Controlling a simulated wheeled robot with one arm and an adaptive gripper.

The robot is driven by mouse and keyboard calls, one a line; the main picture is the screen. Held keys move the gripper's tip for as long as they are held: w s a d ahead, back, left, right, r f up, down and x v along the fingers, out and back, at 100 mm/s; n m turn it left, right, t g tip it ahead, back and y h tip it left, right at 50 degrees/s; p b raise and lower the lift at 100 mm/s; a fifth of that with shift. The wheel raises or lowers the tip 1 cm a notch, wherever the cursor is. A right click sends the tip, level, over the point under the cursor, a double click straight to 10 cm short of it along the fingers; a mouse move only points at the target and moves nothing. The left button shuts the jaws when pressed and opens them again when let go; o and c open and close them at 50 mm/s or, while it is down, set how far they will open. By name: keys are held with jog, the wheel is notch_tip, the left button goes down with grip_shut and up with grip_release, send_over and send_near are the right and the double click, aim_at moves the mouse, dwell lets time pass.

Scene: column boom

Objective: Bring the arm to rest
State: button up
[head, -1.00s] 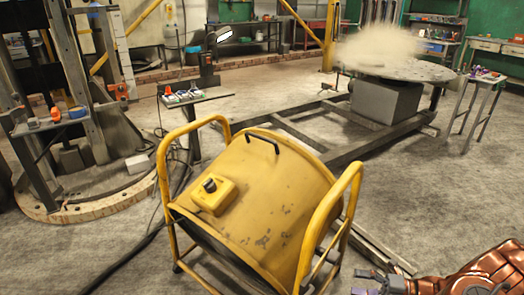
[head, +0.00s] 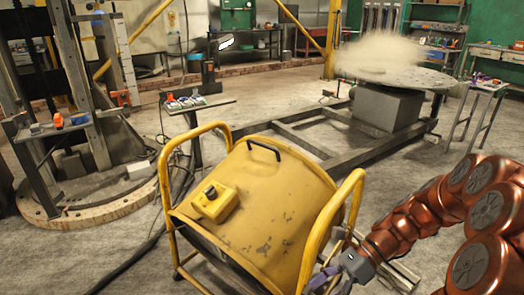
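My copper-coloured arm comes in from the right edge, bent, with several round joints in view. My gripper (head: 328,283), grey and purple, is low in the picture, just right of the yellow drum-shaped machine (head: 265,195). Its two fingers point down and left, with a gap between them and nothing seen in it. It overlaps the machine's right tube frame in the picture; whether they touch I cannot tell.
A small stand with tools (head: 198,103) is behind the machine. A round metal table (head: 415,78), with a dusty blur above it, stands on a floor frame (head: 350,150). A column on a round base (head: 110,205) is at left. Bare floor (head: 425,185) shows right of the machine.

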jog(key=s+d+r+n+t+h, duration=0.1)
jog(key=s+d+r+n+h, duration=0.15)
jog(key=s+n+h, duration=0.5)
jog(key=s+d+r+n+t+h, duration=0.1)
jog(key=s+d+r+n+h, duration=0.2)
jog(key=s+n, duration=0.75)
notch_tip(320, 180, up, 21)
jog(key=a+n+t+p, duration=0.1)
jog(key=p, duration=1.8)
jog(key=shift+f+h, duration=0.15)
jog(key=shift+h, duration=0.1)
